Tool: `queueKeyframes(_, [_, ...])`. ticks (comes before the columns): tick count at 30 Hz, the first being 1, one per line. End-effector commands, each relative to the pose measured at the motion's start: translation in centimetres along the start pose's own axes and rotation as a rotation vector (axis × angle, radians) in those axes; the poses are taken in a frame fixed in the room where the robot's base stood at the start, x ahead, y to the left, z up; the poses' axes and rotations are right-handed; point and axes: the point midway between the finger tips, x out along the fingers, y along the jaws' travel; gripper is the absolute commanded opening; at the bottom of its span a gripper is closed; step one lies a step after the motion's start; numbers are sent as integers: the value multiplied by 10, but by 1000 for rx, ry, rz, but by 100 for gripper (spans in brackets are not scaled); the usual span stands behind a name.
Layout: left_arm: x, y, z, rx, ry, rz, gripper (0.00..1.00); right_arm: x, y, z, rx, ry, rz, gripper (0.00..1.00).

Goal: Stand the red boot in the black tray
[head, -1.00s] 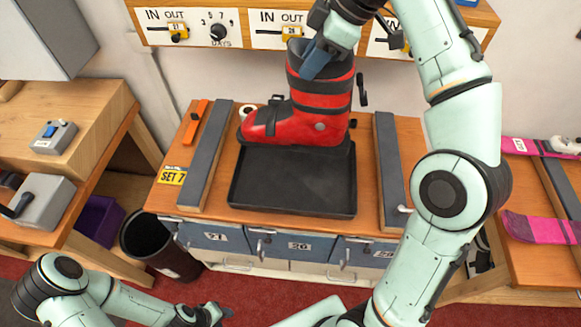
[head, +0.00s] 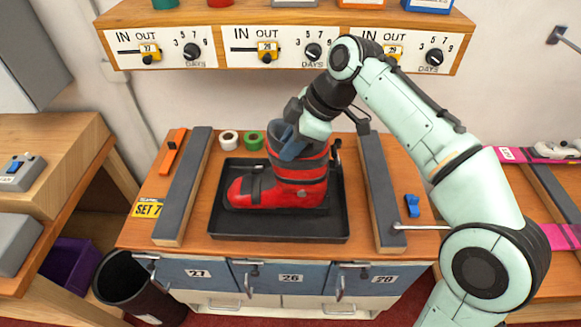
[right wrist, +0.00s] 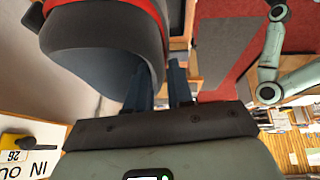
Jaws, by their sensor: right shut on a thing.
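The red boot (head: 285,190) stands upright in the black tray (head: 280,235), its toe pointing left, in the head view. Its sole appears to be at the tray floor; I cannot tell whether it bears its full weight there. My right gripper (head: 290,145) is shut on the boot's cuff from above. In the right wrist view the fingers (right wrist: 160,88) grip the dark cuff edge of the boot (right wrist: 105,40). My left gripper is out of view.
Two grey padded rails (head: 184,187) and (head: 379,190) flank the tray. Tape rolls (head: 253,140), an orange tool (head: 172,152) and a blue clip (head: 412,205) lie on the bench. A shelf with dials (head: 290,48) hangs behind. A bin (head: 130,290) stands at left.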

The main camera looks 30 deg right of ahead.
Motion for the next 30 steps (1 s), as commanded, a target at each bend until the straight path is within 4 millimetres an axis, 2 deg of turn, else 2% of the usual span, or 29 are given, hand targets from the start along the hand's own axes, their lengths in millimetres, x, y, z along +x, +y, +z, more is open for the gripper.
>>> queueKeyframes(5, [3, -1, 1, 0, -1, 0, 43, 7, -1, 3, -3, 5, 7, 0])
queueKeyframes(15, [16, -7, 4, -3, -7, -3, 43, 42, -5, 22, -2, 3, 6, 0])
queueKeyframes(29, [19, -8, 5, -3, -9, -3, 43, 47, -5, 24, -3, 4, 6, 0])
queueKeyframes(30, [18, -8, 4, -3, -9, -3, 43, 48, -6, 25, 0, 0, 1, 35])
